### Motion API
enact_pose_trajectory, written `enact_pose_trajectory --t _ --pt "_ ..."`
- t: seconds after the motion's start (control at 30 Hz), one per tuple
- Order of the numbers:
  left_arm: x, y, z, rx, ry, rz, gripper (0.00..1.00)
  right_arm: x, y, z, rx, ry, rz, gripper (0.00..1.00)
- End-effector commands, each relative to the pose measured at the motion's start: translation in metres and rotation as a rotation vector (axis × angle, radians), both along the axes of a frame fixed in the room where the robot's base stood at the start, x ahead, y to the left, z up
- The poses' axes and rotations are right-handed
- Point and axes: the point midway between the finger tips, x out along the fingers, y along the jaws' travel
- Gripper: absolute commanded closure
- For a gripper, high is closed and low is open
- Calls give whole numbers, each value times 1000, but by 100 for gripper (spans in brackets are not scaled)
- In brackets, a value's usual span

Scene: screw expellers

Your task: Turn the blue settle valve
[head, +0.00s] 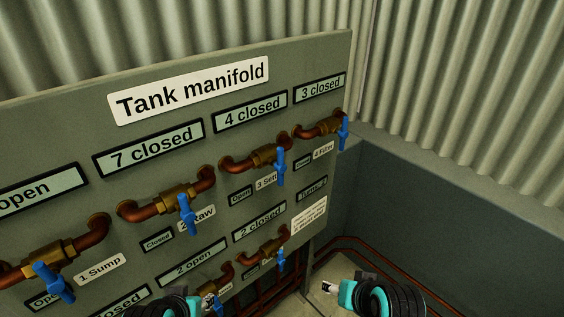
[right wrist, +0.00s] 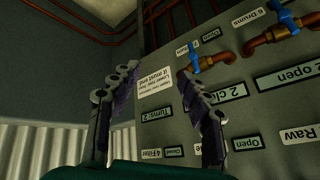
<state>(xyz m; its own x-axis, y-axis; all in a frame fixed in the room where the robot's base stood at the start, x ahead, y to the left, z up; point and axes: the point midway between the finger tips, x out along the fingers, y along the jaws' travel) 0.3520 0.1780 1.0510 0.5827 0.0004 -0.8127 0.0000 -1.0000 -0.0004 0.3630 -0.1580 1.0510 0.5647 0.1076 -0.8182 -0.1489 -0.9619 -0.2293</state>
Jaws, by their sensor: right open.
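The blue settle valve handle (head: 281,166) sits on a brass valve in a copper pipe on the panel, pointing roughly up and down. Its label (head: 266,181), partly hidden by the handle, reads "3 Set…". The display above it (head: 249,112) reads "4 closed". My left gripper (head: 211,302) is low in the head view, in front of the lower valves; its jaws are too small to judge. My right gripper (head: 330,287) is right of the panel's lower edge, apart from the handle. In the right wrist view its fingers (right wrist: 160,76) are spread and empty. The settle handle is not in that view.
Other blue handles stand close by: Sump (head: 53,283), Raw (head: 186,214), Filter (head: 343,133) and a lower one (head: 281,259). A "Turns" display (head: 312,188) is right of the settle valve. A dark wall (head: 440,220) and copper pipes lie to the right.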

Motion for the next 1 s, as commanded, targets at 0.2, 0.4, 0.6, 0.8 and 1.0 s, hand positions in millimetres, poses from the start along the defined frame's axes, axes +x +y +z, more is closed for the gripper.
enact_pose_trajectory --t 0.2,0.4,0.6,0.8,1.0 --pt "0 0 39 0 0 0 60 62 62 72 840 213 -496 65" --pt "0 0 64 0 0 0 60 124 84 163 1599 591 -830 65" --pt "0 0 76 0 0 0 60 153 71 220 1988 912 -922 65" --pt "0 0 75 0 0 0 60 163 76 230 2061 999 -928 65" --pt "0 0 70 0 0 0 60 183 104 229 2058 997 -927 65"
